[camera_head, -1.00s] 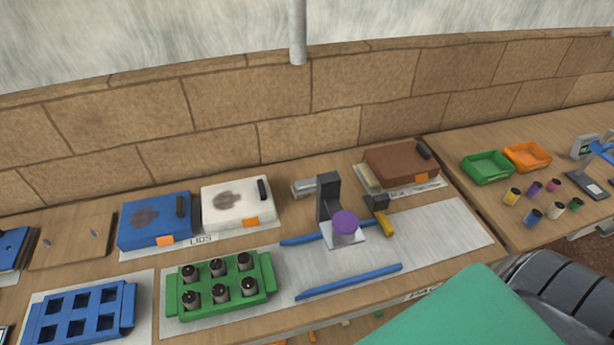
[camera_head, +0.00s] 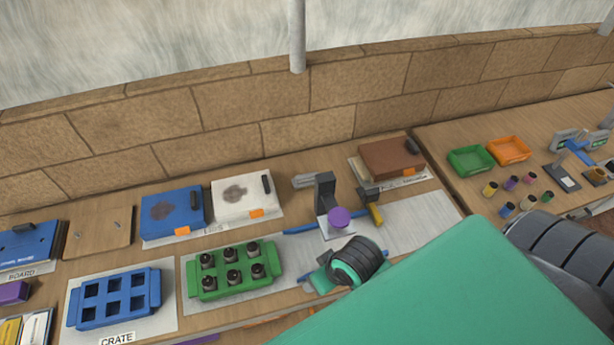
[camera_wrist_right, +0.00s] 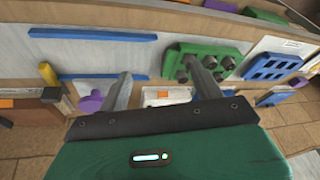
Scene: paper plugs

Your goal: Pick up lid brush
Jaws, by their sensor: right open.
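No item is clearly marked as the lid brush. A blue box (camera_head: 160,214) and a white box (camera_head: 235,204) stand on a sheet at the back, each with a dark stain on top, an orange tag and a small black piece at its right side. A yellow-handled tool (camera_head: 375,213) with a dark head lies right of the black stand (camera_head: 325,190). My right gripper (camera_wrist_right: 162,88) is open in the right wrist view, its two fingers apart over the table, with part of the white box visible beyond. In the head view its fingers are hidden. My left gripper is not in view.
A green rack (camera_head: 232,284) holding several dark cylinders and a blue crate (camera_head: 113,300) stand in front. A purple disc (camera_head: 339,217) sits at the stand. A brown box (camera_head: 390,157) is behind it. Green (camera_head: 471,159) and orange (camera_head: 508,150) trays stand right.

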